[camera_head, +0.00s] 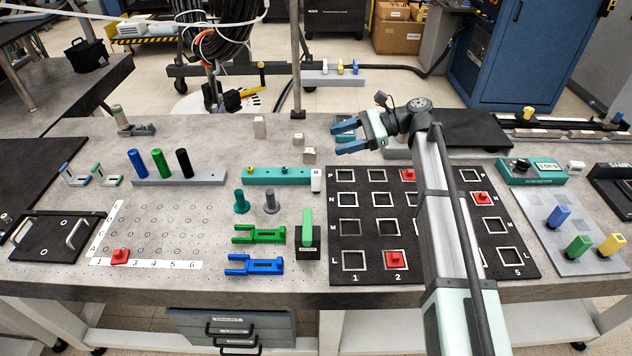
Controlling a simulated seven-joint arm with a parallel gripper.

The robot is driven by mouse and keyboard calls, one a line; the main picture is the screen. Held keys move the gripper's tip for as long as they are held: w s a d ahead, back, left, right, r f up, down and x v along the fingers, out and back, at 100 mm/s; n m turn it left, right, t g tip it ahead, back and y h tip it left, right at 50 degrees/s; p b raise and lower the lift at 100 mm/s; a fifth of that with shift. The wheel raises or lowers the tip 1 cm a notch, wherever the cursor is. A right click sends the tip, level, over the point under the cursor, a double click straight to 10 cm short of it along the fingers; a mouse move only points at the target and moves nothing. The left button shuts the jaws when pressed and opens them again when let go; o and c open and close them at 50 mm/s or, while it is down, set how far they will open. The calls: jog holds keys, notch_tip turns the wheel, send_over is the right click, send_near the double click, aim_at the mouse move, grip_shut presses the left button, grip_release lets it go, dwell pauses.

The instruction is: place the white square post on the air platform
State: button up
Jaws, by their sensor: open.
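My gripper (342,136) is above the back middle of the table, its blue fingers spread and pointing left, with nothing between them. Several small pale blocks could be the white square post: a taller one (259,127), a low one (298,140) and another (309,155), all left of my gripper. A white upright piece (316,180) with a dark mark stands at the right end of a teal bar. I cannot tell which is the post. No thing is clearly marked as the air platform. A teal-edged item behind my fingers is partly hidden.
A black board (352,262) with square frames and red pieces lies under my arm. A dotted grid board (150,230) is at left. A grey plate (565,262) with coloured posts is at right.

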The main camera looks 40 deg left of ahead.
jog(key=w+d+r+m+g+y, duration=0.2)
jog(key=w+d+m+y, duration=0.1)
jog(key=w+m, duration=0.1)
send_near(316, 182)
jog(key=w, duration=0.1)
jog(key=w+r, duration=0.1)
jog(key=w, duration=0.1)
jog(key=shift+d+r+y, duration=0.25)
jog(key=shift+d+y, duration=0.05)
jog(key=shift+d, duration=0.05)
jog(key=shift+s+f, duration=0.15)
jog(key=shift+f, duration=0.1)
jog(key=x, duration=1.3)
jog(key=shift+s+a, duration=0.15)
jog(key=shift+s, duration=0.2)
grip_shut()
